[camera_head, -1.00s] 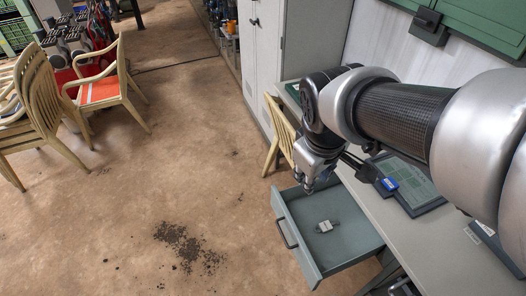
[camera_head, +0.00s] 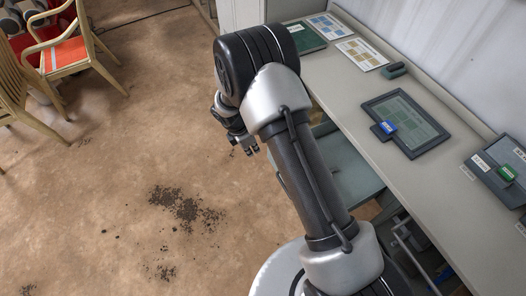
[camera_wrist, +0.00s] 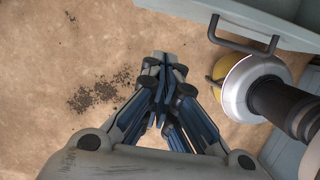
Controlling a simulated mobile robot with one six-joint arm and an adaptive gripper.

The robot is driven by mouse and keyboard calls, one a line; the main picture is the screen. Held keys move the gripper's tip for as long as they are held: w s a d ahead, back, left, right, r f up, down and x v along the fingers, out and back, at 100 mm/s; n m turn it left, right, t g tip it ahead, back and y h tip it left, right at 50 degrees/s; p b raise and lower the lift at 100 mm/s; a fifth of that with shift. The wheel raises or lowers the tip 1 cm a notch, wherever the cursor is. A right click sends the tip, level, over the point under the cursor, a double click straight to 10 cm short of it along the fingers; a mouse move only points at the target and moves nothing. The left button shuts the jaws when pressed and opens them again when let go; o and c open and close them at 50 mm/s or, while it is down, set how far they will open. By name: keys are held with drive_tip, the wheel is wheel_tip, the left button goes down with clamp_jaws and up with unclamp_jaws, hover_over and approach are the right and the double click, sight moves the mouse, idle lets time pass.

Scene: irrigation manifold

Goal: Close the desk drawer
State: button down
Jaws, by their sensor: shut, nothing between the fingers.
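The desk drawer (camera_head: 352,172) is grey-green and stands pulled out from under the desk (camera_head: 402,180). My arm crosses in front of it in the head view and hides much of its front and inside. In the wrist view the drawer's front (camera_wrist: 268,20) and its dark bar handle (camera_wrist: 243,46) show at the upper right. My gripper (camera_head: 252,148) is out over the floor on the drawer's front side, apart from it. Its fingers (camera_wrist: 163,62) are shut and empty, pointing away from the handle in the wrist view.
A dark tablet (camera_head: 405,122) with a blue tag, papers (camera_head: 360,54) and a device with a green tag (camera_head: 500,168) lie on the desk. Wooden chairs (camera_head: 75,52) stand at the upper left. Dark debris (camera_head: 185,205) lies on otherwise open floor.

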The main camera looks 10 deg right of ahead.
drive_tip(key=w+d+f+b, duration=0.2)
drive_tip(key=d+f+b, duration=0.2)
drive_tip(key=f, duration=0.5)
drive_tip(key=shift+d+f, duration=0.25)
drive_tip(key=shift+d, duration=0.85)
